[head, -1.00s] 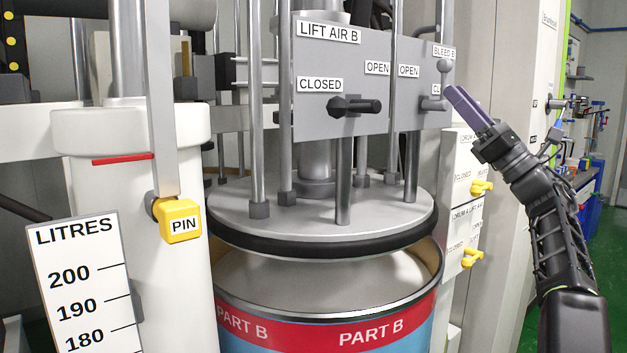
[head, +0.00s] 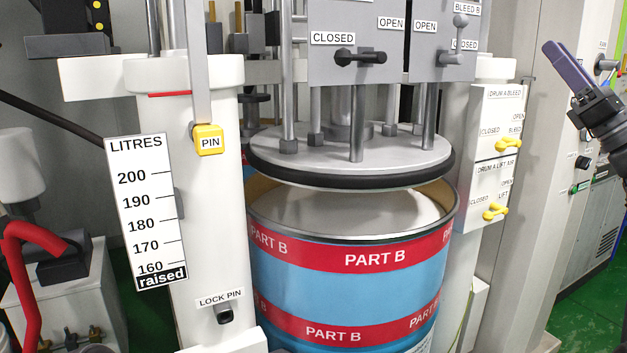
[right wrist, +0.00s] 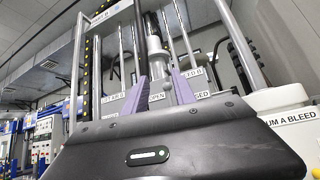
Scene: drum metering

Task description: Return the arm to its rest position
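My right gripper (head: 551,48) is at the right edge of the head view, with purple fingers pointing up and left. It is clear of the grey valve panel (head: 358,20) and touches nothing there. In the right wrist view my right gripper (right wrist: 159,82) shows two purple fingers standing apart with nothing between them. My left gripper is in neither view now.
A blue PART B drum (head: 350,285) stands under a round follower plate (head: 350,158). A yellow PIN (head: 209,139) and a LITRES scale (head: 146,210) are at left. Yellow valve handles (head: 508,145) are on the white panel at right.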

